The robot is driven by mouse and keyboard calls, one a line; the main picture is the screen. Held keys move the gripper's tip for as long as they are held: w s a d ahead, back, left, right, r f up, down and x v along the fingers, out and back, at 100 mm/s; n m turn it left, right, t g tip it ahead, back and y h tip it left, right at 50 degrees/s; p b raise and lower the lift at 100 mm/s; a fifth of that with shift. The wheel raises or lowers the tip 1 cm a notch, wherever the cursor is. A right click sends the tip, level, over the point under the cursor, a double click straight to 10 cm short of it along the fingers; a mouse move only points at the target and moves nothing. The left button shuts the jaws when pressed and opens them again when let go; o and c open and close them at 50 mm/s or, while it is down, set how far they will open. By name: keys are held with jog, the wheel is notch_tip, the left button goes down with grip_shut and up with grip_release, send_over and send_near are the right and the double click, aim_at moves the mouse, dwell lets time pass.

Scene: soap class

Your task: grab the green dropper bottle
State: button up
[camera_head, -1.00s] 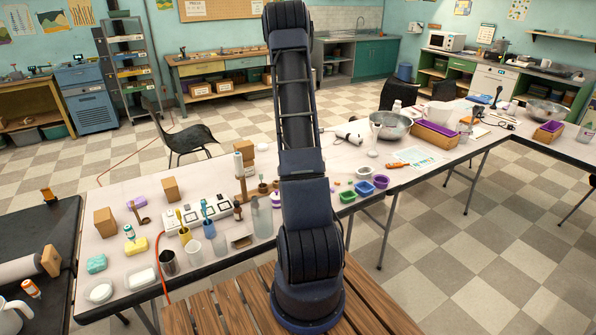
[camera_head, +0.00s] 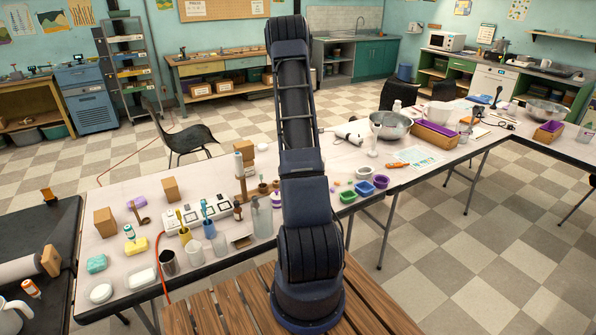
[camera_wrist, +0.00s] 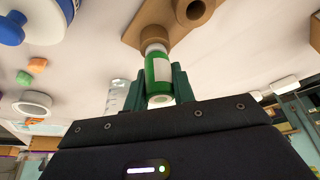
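The green dropper bottle (camera_wrist: 159,74), with a white label, is in the middle of the wrist view. My gripper (camera_wrist: 160,85) has its dark green fingers on both sides of it, against its sides with no clear gap. The bottle's narrow end is beside a brown wooden block with a round hole (camera_wrist: 187,12); I cannot tell whether they touch. In the head view my arm hides the bottle and the gripper.
A clear graduated vessel (camera_wrist: 117,96) is close to the left finger in the wrist view. A white ring-shaped thing (camera_wrist: 33,103) and small coloured pieces lie further left. In the head view, beakers, boxes and a power strip (camera_head: 197,212) crowd the white table.

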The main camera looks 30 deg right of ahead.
jog(key=shift+c, duration=1.1)
